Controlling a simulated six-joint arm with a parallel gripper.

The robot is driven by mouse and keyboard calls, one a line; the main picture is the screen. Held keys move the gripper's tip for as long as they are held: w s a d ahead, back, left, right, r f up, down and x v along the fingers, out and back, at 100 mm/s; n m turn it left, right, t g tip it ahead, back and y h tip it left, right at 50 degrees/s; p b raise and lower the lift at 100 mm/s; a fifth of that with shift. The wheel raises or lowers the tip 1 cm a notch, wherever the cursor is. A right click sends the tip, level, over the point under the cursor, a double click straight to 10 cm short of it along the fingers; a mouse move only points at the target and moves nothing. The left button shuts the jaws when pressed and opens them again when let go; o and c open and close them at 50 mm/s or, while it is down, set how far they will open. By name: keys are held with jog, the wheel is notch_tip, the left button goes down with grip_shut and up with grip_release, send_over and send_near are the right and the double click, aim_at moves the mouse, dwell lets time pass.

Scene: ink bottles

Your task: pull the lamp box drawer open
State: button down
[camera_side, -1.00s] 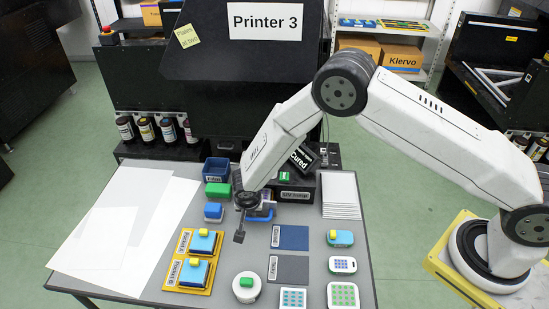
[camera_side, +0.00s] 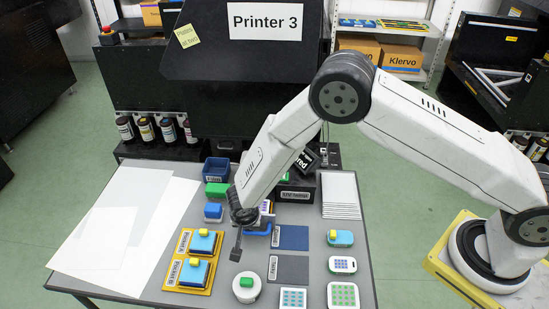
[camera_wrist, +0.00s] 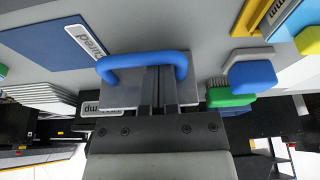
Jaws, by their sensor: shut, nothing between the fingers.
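The lamp box (camera_side: 301,194) is black with a "UV lamp" label and stands at the back of the table, partly behind my arm. Its blue drawer handle (camera_side: 259,229) shows in front of it, beside my gripper (camera_side: 236,255). In the wrist view the blue handle (camera_wrist: 142,61) is a loop against a grey drawer part (camera_wrist: 120,93). Nothing is between the fingers. The drawer stands out from the box; my arm hides part of it.
A dark blue mat (camera_side: 290,237) and a grey mat (camera_side: 288,269) lie right of the handle. A blue block (camera_side: 213,211) stands to its left. The yellow pocket tray (camera_side: 190,275) and a round white pot (camera_side: 245,287) are nearer the front.

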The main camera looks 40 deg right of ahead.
jog(key=shift+r, duration=0.1)
jog(key=v, duration=1)
dwell(0.3)
dwell(0.3)
notch_tip(320, 180, up, 7)
dwell(1.1)
jog(key=shift+d, duration=0.1)
jog(key=s+d+r+n+y, duration=0.1)
jog(key=s+d+r+n, duration=0.2)
jog(key=s+d, duration=0.4)
jog(key=s+d+r+n+y, duration=0.1)
jog(key=s+d+n, duration=0.4)
jog(key=d, duration=0.8)
jog(key=s+r, duration=0.1)
jog(key=s, duration=0.1)
jog(key=shift+s+d+r+n+y, duration=0.25)
jog(key=shift+s+r+n+y, duration=0.05)
jog(key=shift+s+r+n, duration=0.1)
